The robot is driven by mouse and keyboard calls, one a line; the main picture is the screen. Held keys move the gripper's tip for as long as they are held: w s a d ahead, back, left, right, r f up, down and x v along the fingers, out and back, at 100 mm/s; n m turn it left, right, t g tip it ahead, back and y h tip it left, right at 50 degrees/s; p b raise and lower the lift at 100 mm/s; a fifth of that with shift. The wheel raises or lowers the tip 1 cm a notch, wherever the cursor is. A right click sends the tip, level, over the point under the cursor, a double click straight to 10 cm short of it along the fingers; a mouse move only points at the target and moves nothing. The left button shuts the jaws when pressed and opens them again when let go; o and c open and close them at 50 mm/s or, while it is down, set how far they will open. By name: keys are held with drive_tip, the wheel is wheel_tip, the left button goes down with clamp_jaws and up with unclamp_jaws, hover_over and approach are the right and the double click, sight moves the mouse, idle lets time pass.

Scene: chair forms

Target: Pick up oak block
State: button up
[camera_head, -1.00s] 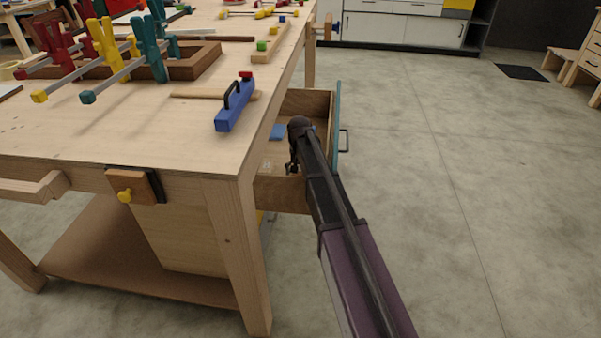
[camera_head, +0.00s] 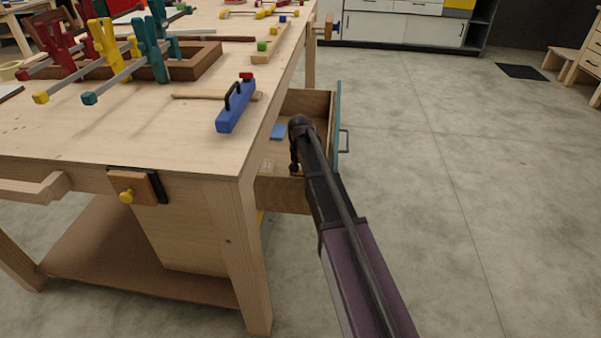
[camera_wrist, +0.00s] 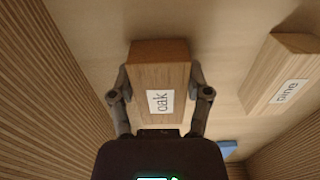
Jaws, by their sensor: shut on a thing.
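The oak block (camera_wrist: 158,77) is a brown wooden block with a white label reading "oak", in the middle of the wrist view. My gripper (camera_wrist: 160,75) has a finger on each side of it and is shut on it. The block is inside the open drawer (camera_wrist: 215,20); I cannot tell whether it touches the drawer floor.
A paler block labelled "pine" (camera_wrist: 285,72) lies to the right of the oak block. A blue item (camera_wrist: 227,148) lies near the drawer's lower right. Ribbed walls rise on both sides.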

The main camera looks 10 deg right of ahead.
sight(300, 170)
drive_tip(key=shift+r+p, duration=4.5)
drive_tip(key=shift+r, duration=0.15)
drive_tip(key=shift+r, duration=0.15)
